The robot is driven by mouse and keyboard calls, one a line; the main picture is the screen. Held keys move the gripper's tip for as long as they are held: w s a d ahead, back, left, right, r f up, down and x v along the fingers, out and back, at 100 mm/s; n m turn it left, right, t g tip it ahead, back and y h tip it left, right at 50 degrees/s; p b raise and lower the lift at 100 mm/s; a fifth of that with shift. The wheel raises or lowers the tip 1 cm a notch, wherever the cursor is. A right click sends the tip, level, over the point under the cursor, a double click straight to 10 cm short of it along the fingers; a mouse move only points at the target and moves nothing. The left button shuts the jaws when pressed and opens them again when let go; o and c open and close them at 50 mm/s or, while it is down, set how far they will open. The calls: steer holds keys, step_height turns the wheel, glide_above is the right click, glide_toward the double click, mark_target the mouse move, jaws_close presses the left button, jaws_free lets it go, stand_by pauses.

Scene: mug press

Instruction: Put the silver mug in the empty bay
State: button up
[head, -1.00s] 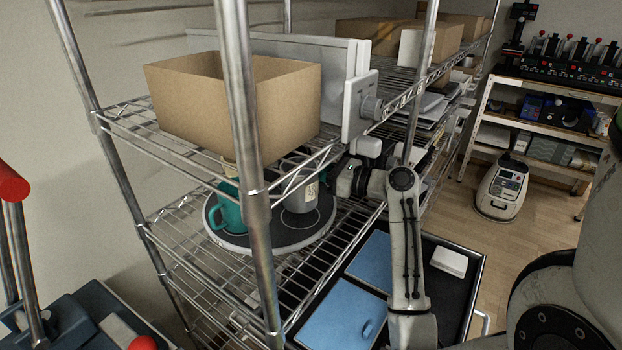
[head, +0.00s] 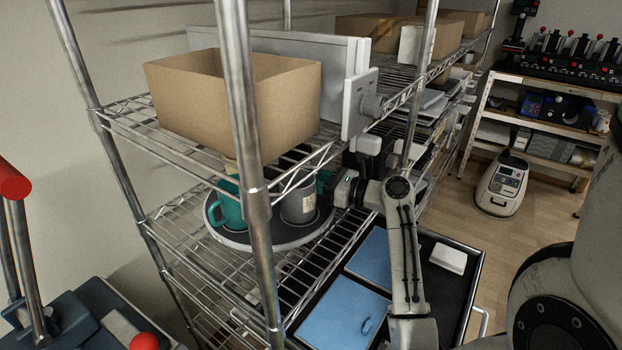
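The silver mug (head: 297,207) stands upright, with a pale label on its side, at the front right of a round dark turntable (head: 262,247) on the middle wire shelf. It looks to be down on the turntable, but its base is partly hard to make out. A teal mug (head: 229,208) stands to its left, partly behind the shelf post. Another bit of teal shows behind the silver mug's right side. My gripper (head: 335,191) is close against the right side of the silver mug. Its fingertips are too small and hidden to tell if they grip it.
A steel post (head: 243,110) stands in front of the turntable. The upper shelf holds an open cardboard box (head: 235,100) just above the mugs, leaving little headroom. A dark cart top with blue panels (head: 340,317) lies below right. A canister-like machine (head: 502,186) stands on the floor.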

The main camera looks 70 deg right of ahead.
steer(key=shift+o, duration=0.2)
steer(key=shift+s+r, duration=0.1)
steer(key=shift+s, duration=0.05)
steer(key=s, duration=0.4)
steer(key=s+b, duration=0.1)
steer(key=s, duration=0.6)
steer(key=shift+s+a, duration=0.35)
